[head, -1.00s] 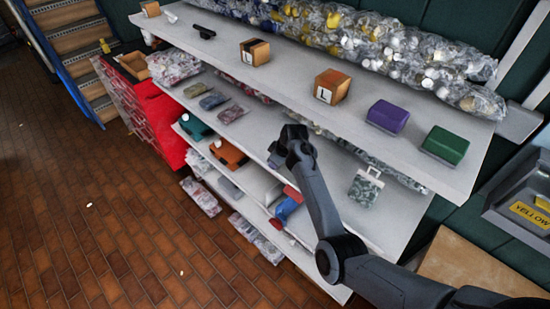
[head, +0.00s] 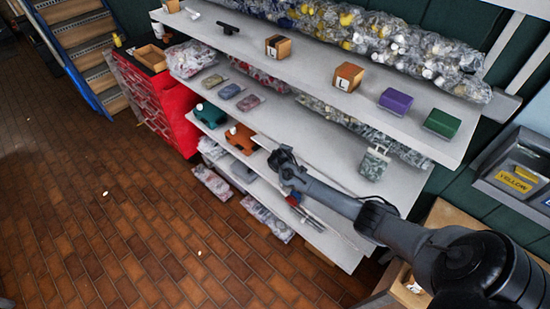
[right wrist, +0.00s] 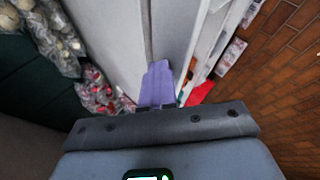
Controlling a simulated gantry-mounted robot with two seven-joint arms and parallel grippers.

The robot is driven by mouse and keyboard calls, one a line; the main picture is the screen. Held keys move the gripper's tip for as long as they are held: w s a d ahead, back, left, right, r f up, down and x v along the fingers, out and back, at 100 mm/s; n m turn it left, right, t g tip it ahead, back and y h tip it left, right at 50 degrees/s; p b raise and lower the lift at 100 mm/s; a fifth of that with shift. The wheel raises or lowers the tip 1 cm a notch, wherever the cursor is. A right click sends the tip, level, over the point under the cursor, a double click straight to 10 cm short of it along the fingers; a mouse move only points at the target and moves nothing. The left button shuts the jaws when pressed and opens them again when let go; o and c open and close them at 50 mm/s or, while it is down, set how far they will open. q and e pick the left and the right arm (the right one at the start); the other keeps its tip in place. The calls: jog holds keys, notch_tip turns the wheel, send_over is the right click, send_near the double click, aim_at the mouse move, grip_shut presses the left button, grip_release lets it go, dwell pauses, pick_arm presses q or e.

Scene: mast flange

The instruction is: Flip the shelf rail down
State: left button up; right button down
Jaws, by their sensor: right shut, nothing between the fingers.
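The shelf unit has a pale top shelf (head: 310,62) and lower shelves. A thin pale strip that looks like the shelf rail (head: 263,141) runs along the front of the middle shelf (head: 325,150); my arm hides part of it, and I cannot tell its tilt. My right gripper (head: 281,158) is at this front edge, shut and empty. In the right wrist view its purplish fingers (right wrist: 158,80) lie together, pointing along the pale shelf surface. I cannot tell whether they touch the rail. My left gripper is not in view.
Purple (head: 396,101) and green (head: 442,122) boxes and boxes marked L stand on the top shelf. Bagged items (head: 249,103) and a patterned tag (head: 375,163) lie on the middle shelf. A red cabinet (head: 165,110) stands left. The brick floor in front is open.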

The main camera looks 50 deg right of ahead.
jog(key=shift+a+f, duration=0.35)
jog(key=shift+f, duration=0.15)
jog(key=shift+s+a+f, duration=0.1)
jog(key=shift+s+f, duration=0.05)
jog(key=shift+f, duration=0.3)
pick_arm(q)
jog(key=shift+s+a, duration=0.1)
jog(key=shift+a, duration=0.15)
pick_arm(e)
jog(key=shift+s+a+f, duration=0.1)
jog(key=shift+f, duration=0.25)
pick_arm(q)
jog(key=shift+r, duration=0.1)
pick_arm(e)
jog(key=shift+r, duration=0.1)
jog(key=r+p, duration=0.5)
jog(key=shift+w, duration=0.25)
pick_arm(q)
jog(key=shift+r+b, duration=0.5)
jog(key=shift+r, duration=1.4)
pick_arm(e)
jog(key=s+a+r, duration=0.3)
jog(key=a+r, duration=0.1)
jog(key=a, duration=0.4)
jog(key=shift+s+r, duration=0.15)
jog(key=shift+r, duration=0.1)
